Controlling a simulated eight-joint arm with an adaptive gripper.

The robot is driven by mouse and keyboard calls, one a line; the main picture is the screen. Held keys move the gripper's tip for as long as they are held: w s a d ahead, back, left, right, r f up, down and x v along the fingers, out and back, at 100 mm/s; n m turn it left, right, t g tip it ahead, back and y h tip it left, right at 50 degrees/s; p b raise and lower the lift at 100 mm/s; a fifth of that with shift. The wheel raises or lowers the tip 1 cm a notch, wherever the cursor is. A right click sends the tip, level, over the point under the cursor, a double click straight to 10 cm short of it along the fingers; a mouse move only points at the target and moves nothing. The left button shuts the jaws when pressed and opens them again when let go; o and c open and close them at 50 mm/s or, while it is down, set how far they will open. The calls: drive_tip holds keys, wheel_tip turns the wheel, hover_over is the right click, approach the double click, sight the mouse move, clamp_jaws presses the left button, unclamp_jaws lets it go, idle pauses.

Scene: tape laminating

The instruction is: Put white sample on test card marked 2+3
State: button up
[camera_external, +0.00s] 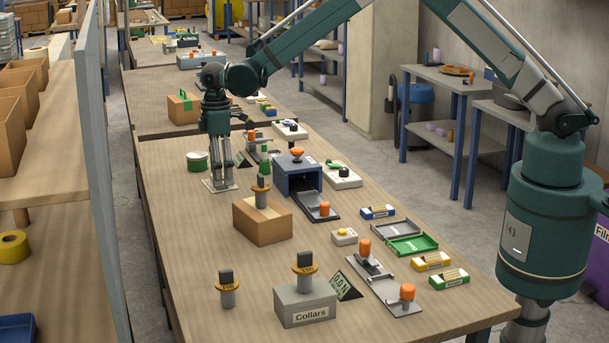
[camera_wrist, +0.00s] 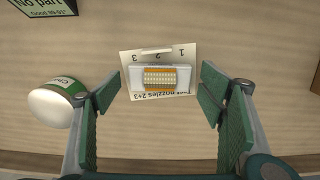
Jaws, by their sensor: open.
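My gripper (camera_external: 221,182) is open and points down over a pale card (camera_external: 217,186) on the long table. In the wrist view my gripper (camera_wrist: 159,88) has its two fingers apart, one on each side of the card (camera_wrist: 128,62). The card carries the upside-down numbers 3, 2 and 1 and a line ending in "nozzles 2+3". A white block (camera_wrist: 138,76) with an orange-tan ridged middle lies on the card between the fingers. A thin white strip (camera_wrist: 156,50) shows near the number 2. I cannot tell which white piece is the sample.
A green-and-white round container (camera_wrist: 55,103) stands close to the left finger; it also shows in the external view (camera_external: 196,161). A dark sign (camera_wrist: 43,6) stands beyond it. A cardboard box (camera_external: 262,223) and blue machine (camera_external: 296,175) stand nearby. Bare table lies left of the box.

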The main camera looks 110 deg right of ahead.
wheel_tip(320, 180, up, 12)
drive_tip(key=shift+r, duration=0.15)
idle(0.5)
idle(0.6)
drive_tip(key=s+a+r+t, duration=0.1)
drive_tip(key=s+a+r, duration=0.4)
drive_tip(key=a+r, duration=0.4)
drive_tip(key=s+a+r+t+h, duration=0.1)
drive_tip(key=s+a+r, duration=0.4)
drive_tip(key=a, duration=0.7)
drive_tip(key=s+a+r+t, duration=0.1)
drive_tip(key=s+a+r, duration=0.3)
drive_tip(key=a+r, duration=0.55)
drive_tip(key=s+a+r+t, duration=0.1)
drive_tip(key=s+a+t, duration=0.1)
drive_tip(key=s+a, duration=1.2)
drive_tip(key=s+a+f+t, duration=0.1)
drive_tip(key=s+a+f, duration=0.2)
drive_tip(key=s, duration=0.4)
drive_tip(key=s+a+f+t+y, duration=0.1)
drive_tip(key=s+a+f, duration=0.2)
drive_tip(key=s+a, duration=0.2)
drive_tip(key=shift+s+a, duration=0.25)
drive_tip(key=shift+s, duration=1)
